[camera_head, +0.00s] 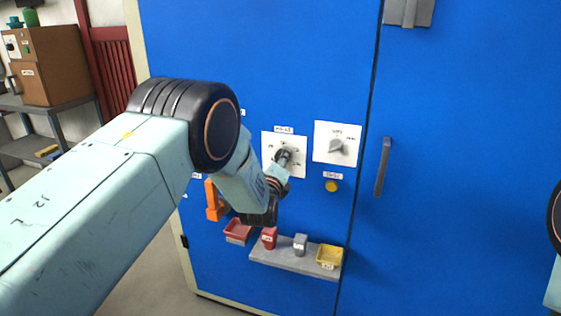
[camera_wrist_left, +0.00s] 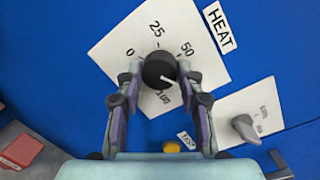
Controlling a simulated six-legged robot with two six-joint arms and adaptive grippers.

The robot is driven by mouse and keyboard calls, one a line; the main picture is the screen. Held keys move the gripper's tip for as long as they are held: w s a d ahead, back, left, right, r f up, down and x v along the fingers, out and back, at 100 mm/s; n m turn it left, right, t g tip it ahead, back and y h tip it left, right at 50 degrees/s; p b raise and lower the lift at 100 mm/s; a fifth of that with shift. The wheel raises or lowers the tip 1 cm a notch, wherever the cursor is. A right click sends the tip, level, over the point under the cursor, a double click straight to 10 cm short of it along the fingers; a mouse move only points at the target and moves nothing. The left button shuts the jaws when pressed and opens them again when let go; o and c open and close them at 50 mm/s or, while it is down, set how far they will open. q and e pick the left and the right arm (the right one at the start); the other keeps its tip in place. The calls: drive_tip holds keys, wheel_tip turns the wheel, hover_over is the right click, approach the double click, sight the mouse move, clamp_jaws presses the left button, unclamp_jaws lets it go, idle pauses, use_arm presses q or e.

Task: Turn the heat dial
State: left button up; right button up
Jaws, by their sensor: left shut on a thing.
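The heat dial is a round black knob (camera_wrist_left: 159,70) on a white plate (camera_wrist_left: 115,48) marked 0, 25, 50 and 100, beside a HEAT label (camera_wrist_left: 219,27). A pale pointer line on the knob runs toward the lower right in the left wrist view. My left gripper (camera_wrist_left: 160,75) has one finger on each side of the knob and is shut on it. In the head view the plate (camera_head: 270,140) is on the blue cabinet, and my left gripper (camera_head: 284,160) partly hides the knob. My right gripper is out of view.
Right of the heat plate is a second white plate with a grey knob (camera_head: 337,146), above a yellow button (camera_head: 331,186). A door handle (camera_head: 383,167) sticks out further right. Below, a grey shelf (camera_head: 283,259) holds small red, grey and yellow things. An orange handle (camera_head: 213,203) is lower left.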

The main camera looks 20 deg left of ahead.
use_arm(q)
drive_tip(key=shift+w+a+r+n+h+b, duration=0.15)
drive_tip(key=shift+n+h, duration=0.6)
drive_tip(key=shift+n, duration=4.75)
drive_tip(key=shift+s+a+r+n+h+b, duration=0.2)
drive_tip(key=shift+n+h, duration=0.5)
drive_tip(key=shift+n, duration=4.8)
drive_tip(key=shift+w+a+f+n+h+b, duration=0.2)
drive_tip(key=shift+n+h, duration=0.55)
drive_tip(key=shift+n, duration=4.75)
drive_tip(key=shift+d+r, duration=0.15)
drive_tip(key=shift+r, duration=0.05)
